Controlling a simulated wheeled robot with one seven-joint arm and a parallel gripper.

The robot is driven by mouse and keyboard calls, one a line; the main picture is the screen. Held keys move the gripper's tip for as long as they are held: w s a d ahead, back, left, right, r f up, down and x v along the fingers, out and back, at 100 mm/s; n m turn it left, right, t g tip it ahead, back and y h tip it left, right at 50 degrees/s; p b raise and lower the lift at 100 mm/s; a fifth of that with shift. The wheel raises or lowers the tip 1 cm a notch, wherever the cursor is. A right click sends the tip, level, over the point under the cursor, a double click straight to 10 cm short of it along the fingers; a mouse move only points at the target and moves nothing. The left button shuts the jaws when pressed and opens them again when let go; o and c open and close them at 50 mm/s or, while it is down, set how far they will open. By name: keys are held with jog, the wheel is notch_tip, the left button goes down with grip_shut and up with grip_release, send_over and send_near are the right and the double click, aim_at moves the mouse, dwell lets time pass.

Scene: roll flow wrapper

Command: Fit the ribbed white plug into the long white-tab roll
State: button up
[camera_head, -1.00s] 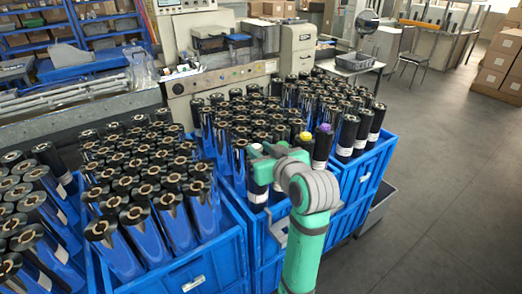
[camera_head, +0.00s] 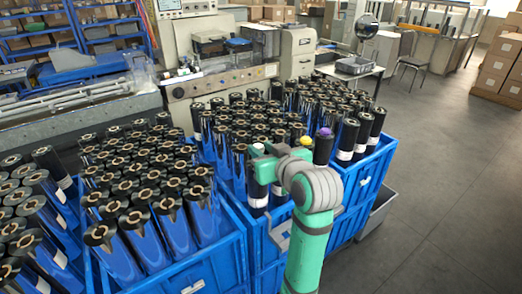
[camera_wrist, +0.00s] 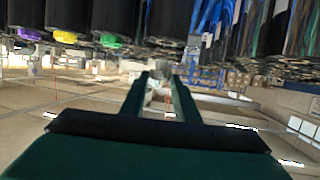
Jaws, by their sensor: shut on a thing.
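My gripper (camera_head: 257,156) is at the front edge of the middle blue crate, over a dark roll with white bands (camera_head: 258,192). A small white piece, seemingly the ribbed white plug (camera_head: 258,147), shows at the fingertips; its ribs are too small to see. In the wrist view my gripper (camera_wrist: 160,82) has its two fingers close together, with a pale shape between them. I cannot tell whether the plug touches the roll. Other dark rolls with white tabs (camera_head: 345,154) stand to the right. Which one is the long white-tab roll is unclear.
Blue crates (camera_head: 222,262) are packed with upright rolls, leaving little room between them. A yellow plug (camera_head: 306,141) and a purple plug (camera_head: 325,132) top rolls right of my gripper. A green one (camera_wrist: 111,40) shows in the wrist view. Clear floor lies right.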

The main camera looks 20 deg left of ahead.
jog(key=shift+s+a, duration=0.1)
jog(key=shift+a, duration=0.1)
jog(key=shift+d, duration=0.1)
dwell(0.5)
jog(key=o, duration=0.7)
jog(key=shift+v, duration=5.5)
